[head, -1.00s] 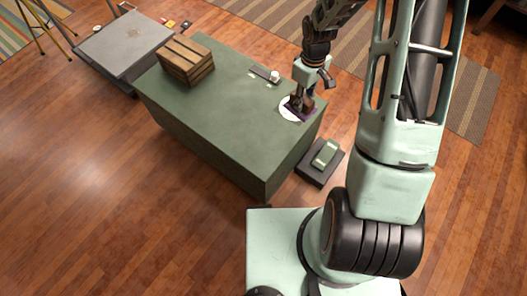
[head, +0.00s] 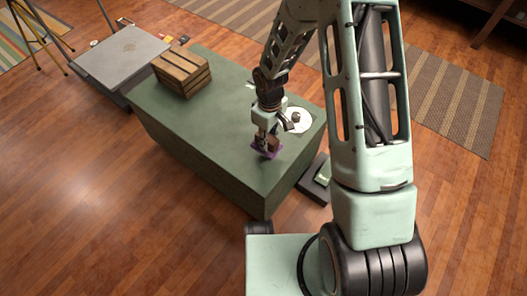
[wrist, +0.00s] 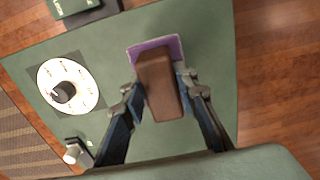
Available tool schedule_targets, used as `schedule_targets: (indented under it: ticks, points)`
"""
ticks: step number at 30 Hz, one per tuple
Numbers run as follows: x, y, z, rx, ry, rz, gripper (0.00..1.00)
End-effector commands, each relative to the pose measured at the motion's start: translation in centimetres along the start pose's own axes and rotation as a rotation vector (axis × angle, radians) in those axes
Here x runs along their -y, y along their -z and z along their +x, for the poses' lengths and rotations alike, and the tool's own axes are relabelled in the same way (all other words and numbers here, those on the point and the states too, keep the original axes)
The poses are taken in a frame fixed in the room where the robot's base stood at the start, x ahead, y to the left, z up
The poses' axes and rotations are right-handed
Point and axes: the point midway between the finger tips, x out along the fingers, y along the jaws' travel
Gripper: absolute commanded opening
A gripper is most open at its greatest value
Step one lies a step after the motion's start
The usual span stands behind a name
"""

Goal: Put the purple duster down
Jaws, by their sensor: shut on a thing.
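The purple duster has a brown block handle on a purple pad (head: 263,153); in the wrist view its brown handle (wrist: 160,84) lies between my fingers and the purple pad edge (wrist: 172,45) shows past it. My gripper (head: 267,142) is shut on the handle. The duster is over the front right part of the green counter (head: 190,107). I cannot tell whether the pad touches the counter top. In the wrist view my gripper (wrist: 160,98) has one finger on each side of the handle.
A white round dial (head: 300,120) with a dark knob lies on the counter right of my gripper. A wooden crate (head: 181,74) stands at the counter's far left. A grey platform (head: 122,52) is beyond it. The counter's middle is clear.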

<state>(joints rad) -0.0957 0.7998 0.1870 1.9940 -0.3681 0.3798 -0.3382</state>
Motion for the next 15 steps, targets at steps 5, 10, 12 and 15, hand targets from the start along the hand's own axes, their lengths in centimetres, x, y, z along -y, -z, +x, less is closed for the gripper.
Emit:
schedule_targets:
  ticks: [5, 10, 12, 15]
  points:
    - [0.8, 0.5, 1.3, 0.000, -0.001, 0.000, 0.08]
    - [1.8, 0.9, 2.6, 0.000, 0.000, -0.003, 0.08]
    - [1.6, 0.8, 4.0, 0.001, 0.000, 0.000, 0.08]
    - [1.6, 0.9, 5.2, 0.000, 0.000, 0.000, 0.08]
